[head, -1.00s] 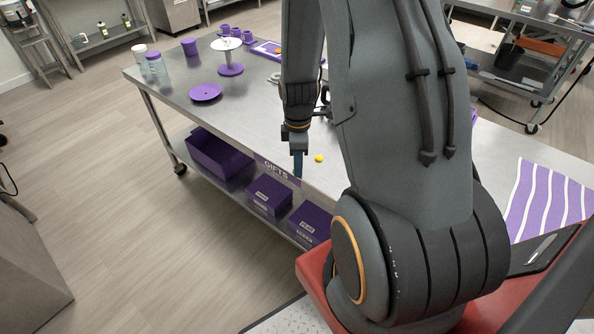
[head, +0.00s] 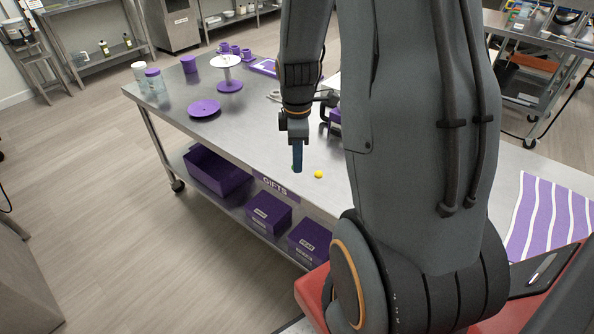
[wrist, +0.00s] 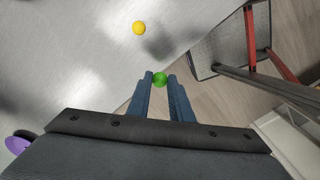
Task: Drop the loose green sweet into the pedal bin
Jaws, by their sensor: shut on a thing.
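The green sweet (wrist: 160,79) shows in the wrist view between the tips of my gripper (wrist: 160,82). My gripper is shut on it. In the head view my gripper (head: 297,168) points down over the front edge area of the steel table, and the green sweet is barely visible there. A yellow sweet (head: 319,174) lies loose on the table just right of my gripper; it also shows in the wrist view (wrist: 139,28). I cannot make out the pedal bin in either view.
The steel table (head: 240,140) holds a purple plate (head: 204,108), a cake stand (head: 229,84) and jars at its far left. Purple boxes (head: 267,215) sit on its lower shelf. A striped purple cloth (head: 548,222) lies at the right. Open floor (head: 90,240) is at the left.

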